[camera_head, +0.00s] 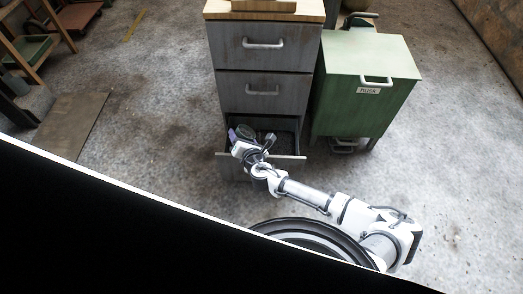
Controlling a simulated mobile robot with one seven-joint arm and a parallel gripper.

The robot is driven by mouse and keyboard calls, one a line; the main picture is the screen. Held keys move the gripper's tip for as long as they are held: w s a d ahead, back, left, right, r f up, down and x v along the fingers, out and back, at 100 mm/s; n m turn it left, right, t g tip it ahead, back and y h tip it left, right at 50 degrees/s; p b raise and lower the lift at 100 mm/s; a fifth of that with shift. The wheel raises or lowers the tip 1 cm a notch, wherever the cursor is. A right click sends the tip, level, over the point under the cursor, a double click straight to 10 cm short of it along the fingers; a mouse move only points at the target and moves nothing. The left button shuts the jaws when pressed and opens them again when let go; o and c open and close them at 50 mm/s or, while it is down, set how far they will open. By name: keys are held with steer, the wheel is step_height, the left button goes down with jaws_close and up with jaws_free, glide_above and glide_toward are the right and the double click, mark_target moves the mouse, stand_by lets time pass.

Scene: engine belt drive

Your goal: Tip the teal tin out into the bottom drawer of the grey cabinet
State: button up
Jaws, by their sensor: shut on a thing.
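The grey cabinet (263,60) stands upright in the upper middle of the head view. Its bottom drawer (290,157) is pulled open, and its dark inside shows behind the front edge. My gripper (240,138) is at the left part of the open drawer, over or inside its opening; the height is hard to tell. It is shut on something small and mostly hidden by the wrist. A rounded greyish rim shows by the fingers, but its teal colour is not clear. A small purple patch shows at the left of the fingers. The drawer's contents are too dark to tell.
The cabinet's two upper drawers are shut, with a wooden top (290,12) above. A green bin (368,75) with a label and handle stands close at the right. A wooden shelf (30,45) is at the far left. The concrete floor (150,110) left of the cabinet is mostly clear.

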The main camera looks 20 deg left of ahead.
steer(key=shift+w+d+r+m+g+y, duration=0.2)
steer(key=shift+r+m+g+y, duration=0.4)
steer(key=shift+m, duration=0.5)
stand_by(1.9)
steer(key=shift+w+d+f+m+b, duration=0.1)
steer(key=shift+f+m+b, duration=0.3)
steer(key=shift+m, duration=0.2)
stand_by(1.0)
steer(key=shift+w+d+r+m+g+y, duration=0.15)
steer(key=shift+r+m+g+y, duration=0.25)
steer(key=shift+m+y, duration=0.15)
stand_by(0.8)
steer(key=shift+w+d+r+m+y+p, duration=0.25)
steer(key=shift+w+d+m+y+p, duration=0.2)
steer(key=shift+m, duration=0.2)
stand_by(0.7)
steer(key=shift+w+d+f+m+g, duration=0.1)
steer(key=shift+f+m+g, duration=0.15)
steer(key=shift+m+g, duration=0.05)
stand_by(0.4)
